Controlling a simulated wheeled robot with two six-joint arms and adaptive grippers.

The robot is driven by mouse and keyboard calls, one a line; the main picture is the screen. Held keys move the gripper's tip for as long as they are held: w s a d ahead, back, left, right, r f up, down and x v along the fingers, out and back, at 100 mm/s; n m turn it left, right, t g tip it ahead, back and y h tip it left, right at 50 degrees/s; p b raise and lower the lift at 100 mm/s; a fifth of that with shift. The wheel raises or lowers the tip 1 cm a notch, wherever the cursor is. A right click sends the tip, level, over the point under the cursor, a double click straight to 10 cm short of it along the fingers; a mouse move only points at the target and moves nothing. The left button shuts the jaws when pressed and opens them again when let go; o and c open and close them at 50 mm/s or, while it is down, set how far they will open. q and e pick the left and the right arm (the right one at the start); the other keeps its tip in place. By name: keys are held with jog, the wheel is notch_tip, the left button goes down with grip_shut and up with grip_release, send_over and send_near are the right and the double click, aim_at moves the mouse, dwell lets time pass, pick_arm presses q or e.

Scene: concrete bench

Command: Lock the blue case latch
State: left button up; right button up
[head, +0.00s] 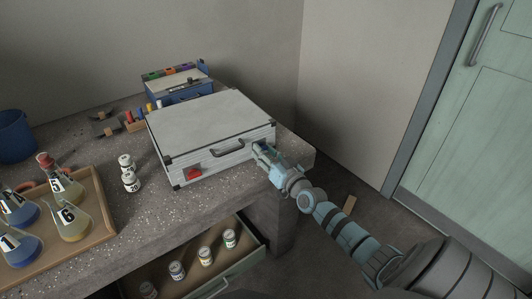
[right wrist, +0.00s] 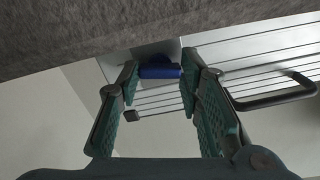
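A silver-grey case (head: 212,122) lies shut on the bench, its ribbed front facing me. A red latch (head: 193,174) is at the left of its front, and a dark handle (head: 229,147) is in the middle. The blue latch (right wrist: 160,71) shows in the right wrist view on the case front; in the head view my right gripper (head: 262,153) largely covers that spot. In the right wrist view the fingers of this gripper (right wrist: 160,85) are apart, one on each side of the blue latch. I cannot tell whether they touch it. My left gripper is not in view.
A tray (head: 108,232) of flasks stands at the left, near stacked small jars (head: 130,173). An open drawer (head: 252,262) with several jars is below the bench front. A blue box (head: 177,90) stands behind the case. A green door (head: 480,120) is at the right.

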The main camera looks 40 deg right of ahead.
jog(key=c, duration=0.4)
jog(key=n, duration=0.3)
jog(key=o, duration=1.2)
